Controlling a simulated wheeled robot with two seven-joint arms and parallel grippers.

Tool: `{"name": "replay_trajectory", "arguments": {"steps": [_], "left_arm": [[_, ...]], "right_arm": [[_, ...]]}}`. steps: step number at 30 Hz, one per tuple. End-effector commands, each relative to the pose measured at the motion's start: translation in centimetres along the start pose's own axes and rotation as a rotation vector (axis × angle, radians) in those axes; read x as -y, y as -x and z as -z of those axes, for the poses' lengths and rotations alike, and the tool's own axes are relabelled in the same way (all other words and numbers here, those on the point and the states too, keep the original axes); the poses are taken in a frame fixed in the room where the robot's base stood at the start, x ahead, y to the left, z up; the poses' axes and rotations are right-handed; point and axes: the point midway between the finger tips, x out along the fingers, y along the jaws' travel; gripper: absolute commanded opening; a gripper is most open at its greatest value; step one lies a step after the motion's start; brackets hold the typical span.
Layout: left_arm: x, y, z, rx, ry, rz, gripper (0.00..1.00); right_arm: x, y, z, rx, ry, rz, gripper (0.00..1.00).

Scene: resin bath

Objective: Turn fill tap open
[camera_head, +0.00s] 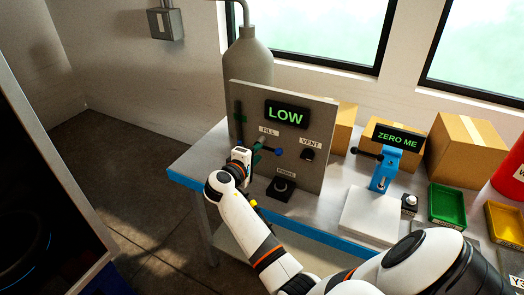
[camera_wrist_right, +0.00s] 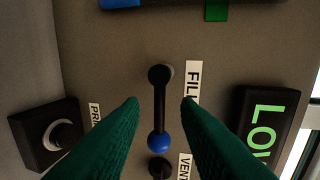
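The fill tap is a black lever with a blue ball end (camera_head: 278,152) on the grey panel (camera_head: 325,125), by the FILL label. In the head view the lever points right, towards VENT. In the right wrist view the fill tap lever (camera_wrist_right: 159,105) runs from its round pivot down to the blue ball. My right gripper (camera_head: 256,148) is in front of the panel at the tap. Its green fingers (camera_wrist_right: 161,102) are spread on either side of the lever, with gaps visible. Contact cannot be seen. My left gripper is not in view.
The display (camera_head: 286,115) reads LOW. A black VENT knob (camera_head: 307,154) sits right of the tap and a PRIME knob (camera_head: 282,187) below. A grey cylinder (camera_head: 248,65) stands behind the panel. A blue stand (camera_head: 383,170), boxes and trays occupy the bench's right side.

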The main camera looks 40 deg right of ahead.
Motion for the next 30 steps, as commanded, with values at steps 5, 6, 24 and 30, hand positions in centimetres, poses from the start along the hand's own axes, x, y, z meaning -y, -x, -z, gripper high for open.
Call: {"name": "replay_trajectory", "arguments": {"steps": [5,6,24,30], "left_arm": [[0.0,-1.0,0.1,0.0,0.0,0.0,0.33],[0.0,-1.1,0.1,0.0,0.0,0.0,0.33],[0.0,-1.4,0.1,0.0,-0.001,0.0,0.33],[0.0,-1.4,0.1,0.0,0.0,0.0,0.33]], "right_arm": [[-0.2,3.6,0.0,0.001,-0.003,-0.001,0.29],[-0.2,4.3,-0.1,0.002,-0.002,-0.001,0.29],[0.1,6.2,0.0,0.0,0.001,0.001,0.29],[-0.1,6.2,-0.1,0.002,0.003,-0.001,0.29]]}}
